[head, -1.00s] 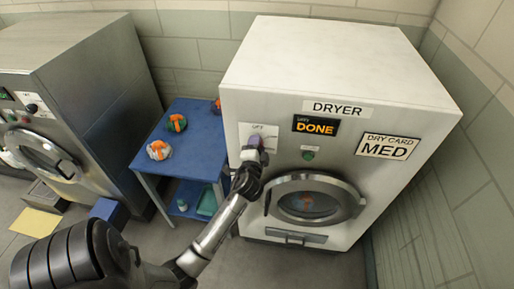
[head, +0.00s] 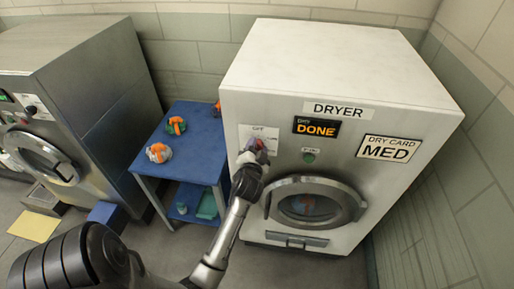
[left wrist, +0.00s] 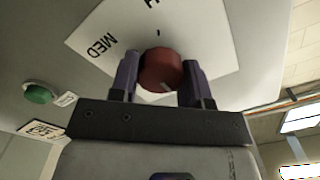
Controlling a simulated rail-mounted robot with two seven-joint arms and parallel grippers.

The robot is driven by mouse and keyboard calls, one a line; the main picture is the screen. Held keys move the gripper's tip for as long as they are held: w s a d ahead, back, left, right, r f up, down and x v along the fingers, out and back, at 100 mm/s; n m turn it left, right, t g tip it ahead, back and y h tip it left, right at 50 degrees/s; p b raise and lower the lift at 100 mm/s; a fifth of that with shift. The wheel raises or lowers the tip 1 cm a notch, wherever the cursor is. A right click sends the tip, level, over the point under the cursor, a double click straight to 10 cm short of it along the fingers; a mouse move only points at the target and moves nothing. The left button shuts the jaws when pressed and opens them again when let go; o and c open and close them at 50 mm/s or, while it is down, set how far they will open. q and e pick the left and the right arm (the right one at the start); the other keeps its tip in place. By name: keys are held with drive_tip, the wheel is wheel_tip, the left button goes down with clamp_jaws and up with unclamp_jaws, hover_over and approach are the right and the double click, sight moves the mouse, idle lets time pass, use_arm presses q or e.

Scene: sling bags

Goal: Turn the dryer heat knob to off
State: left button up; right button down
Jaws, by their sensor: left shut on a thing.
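The dryer (head: 400,210) is a white box with a DRYER label and a screen reading DONE. Its red heat knob (left wrist: 161,66) sits on a white dial plate (left wrist: 205,35), with MED readable in the left wrist view. A pale pointer mark shows at the knob's lower edge there. My left gripper (left wrist: 162,78) has its two dark fingers on either side of the knob and is shut on it. In the head view my left gripper (head: 256,158) is at the dial plate and partly covers the knob. My right gripper is not in view.
A green button (head: 309,157) is right of the knob, above the round door (head: 357,200). A blue table (head: 200,115) with several sling bags stands left of the dryer. A steel washer (head: 95,110) is farther left. A wall is close on the right.

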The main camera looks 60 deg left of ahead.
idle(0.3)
use_arm(q)
drive_tip(key=o, duration=0.9)
drive_tip(key=shift+o, duration=0.2)
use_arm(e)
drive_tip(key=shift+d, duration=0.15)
